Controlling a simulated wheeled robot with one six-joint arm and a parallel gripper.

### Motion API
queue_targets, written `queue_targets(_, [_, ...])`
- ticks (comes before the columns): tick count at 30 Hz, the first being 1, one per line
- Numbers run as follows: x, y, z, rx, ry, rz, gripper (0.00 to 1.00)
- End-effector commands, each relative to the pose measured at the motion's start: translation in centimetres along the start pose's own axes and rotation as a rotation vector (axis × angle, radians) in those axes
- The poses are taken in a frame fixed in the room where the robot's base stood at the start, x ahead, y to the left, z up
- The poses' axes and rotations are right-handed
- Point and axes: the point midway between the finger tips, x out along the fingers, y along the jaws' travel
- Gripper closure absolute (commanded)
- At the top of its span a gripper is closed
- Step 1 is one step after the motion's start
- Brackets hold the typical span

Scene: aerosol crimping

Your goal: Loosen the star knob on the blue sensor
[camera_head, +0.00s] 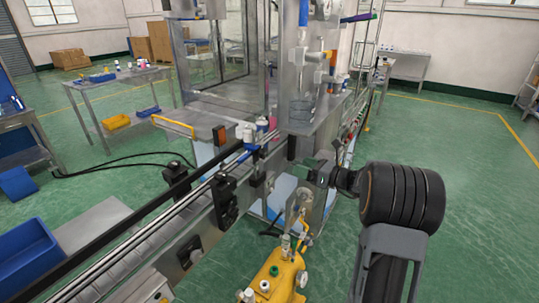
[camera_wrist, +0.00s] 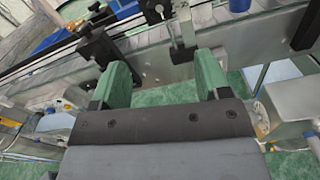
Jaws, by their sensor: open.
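My gripper (camera_head: 322,176) is at the front side of the conveyor, low and left of the dark round joint of my arm. In the wrist view my gripper (camera_wrist: 163,75) has its two green fingers wide apart with nothing between them. The fingers point toward the conveyor side and a black clamp bracket (camera_wrist: 182,32). A small blue part (camera_head: 251,147), possibly the blue sensor, shows at the conveyor rail near white bottles; a blue part (camera_wrist: 125,10) also shows at the top of the wrist view.
The conveyor (camera_head: 150,245) runs diagonally, with black brackets (camera_head: 226,200) along its side. A steel machine frame (camera_head: 305,120) rises behind. A yellow unit (camera_head: 272,278) with fittings stands below my gripper. The green floor at right is clear.

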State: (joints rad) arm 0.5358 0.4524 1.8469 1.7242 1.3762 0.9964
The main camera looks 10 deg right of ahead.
Motion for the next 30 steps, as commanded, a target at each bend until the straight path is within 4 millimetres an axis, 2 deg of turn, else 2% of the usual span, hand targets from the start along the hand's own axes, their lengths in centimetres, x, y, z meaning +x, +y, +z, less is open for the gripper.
queue_targets(5, [2.0, 0.0, 0.5, 0.033, -0.02, 0.003, 0.3])
queue_targets(18, [10.2, 0.1, 0.7, 0.031, -0.017, 0.003, 0.3])
queue_targets(24, [12.5, 0.0, 0.7, 0.03, -0.017, 0.001, 0.3])
queue_targets(30, [13.6, 0.0, 0.6, 0.03, -0.017, 0.001, 0.3])
